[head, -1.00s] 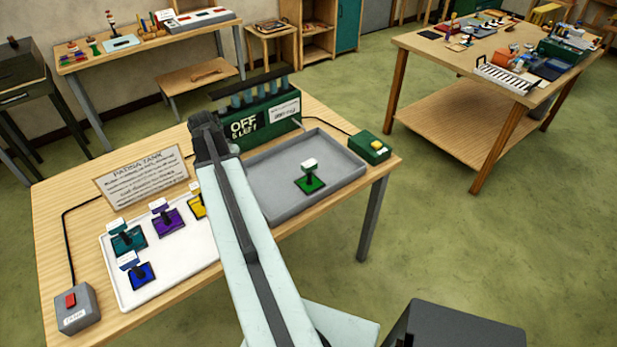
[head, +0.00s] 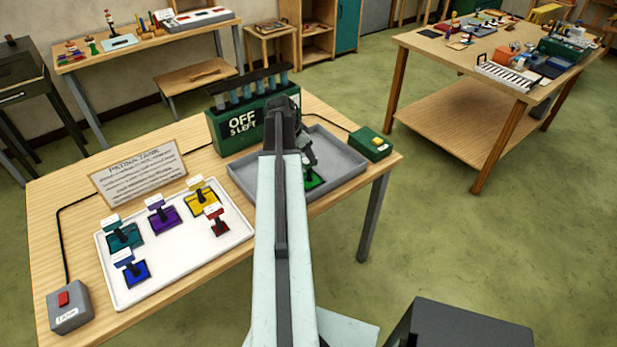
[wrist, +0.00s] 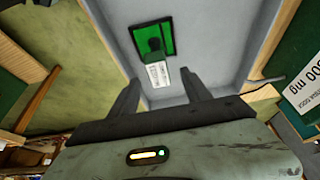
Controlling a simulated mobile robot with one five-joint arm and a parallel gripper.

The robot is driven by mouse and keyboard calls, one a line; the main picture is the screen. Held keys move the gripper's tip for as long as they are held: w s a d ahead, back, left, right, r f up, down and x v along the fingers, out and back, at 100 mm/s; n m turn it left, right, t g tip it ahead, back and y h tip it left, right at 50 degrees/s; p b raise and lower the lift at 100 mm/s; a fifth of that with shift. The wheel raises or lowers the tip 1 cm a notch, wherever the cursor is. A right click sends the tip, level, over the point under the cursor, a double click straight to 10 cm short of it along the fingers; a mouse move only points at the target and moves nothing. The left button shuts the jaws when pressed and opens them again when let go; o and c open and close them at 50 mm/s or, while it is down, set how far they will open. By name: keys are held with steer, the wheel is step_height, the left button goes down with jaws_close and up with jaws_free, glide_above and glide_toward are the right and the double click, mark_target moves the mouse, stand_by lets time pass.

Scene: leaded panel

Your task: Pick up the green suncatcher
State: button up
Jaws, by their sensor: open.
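The green suncatcher (head: 316,180) lies in the grey tray (head: 348,182), partly hidden by my arm in the head view. In the wrist view the suncatcher (wrist: 167,36) is a flat green square with a dark upright grip and a white label tag. My gripper (wrist: 160,77) is open, its two fingers apart on either side of the white tag's lower end, with the green square beyond the fingertips. In the head view my gripper (head: 309,157) is over the tray by the suncatcher. I cannot tell whether the fingers touch it.
A white tray (head: 180,262) at left holds teal, purple, yellow, red and blue suncatchers. A green tank box (head: 235,130) marked "OFF" stands behind the grey tray. A green button box (head: 370,144) sits to the right, a grey switch box (head: 68,308) at front left.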

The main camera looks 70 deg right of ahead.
mark_target(309, 170)
steer(key=b+x, duration=0.3)
steer(key=x, duration=0.1)
steer(key=shift+f, duration=0.3)
steer(key=shift+r, duration=0.2)
jaws_close()
stand_by(0.8)
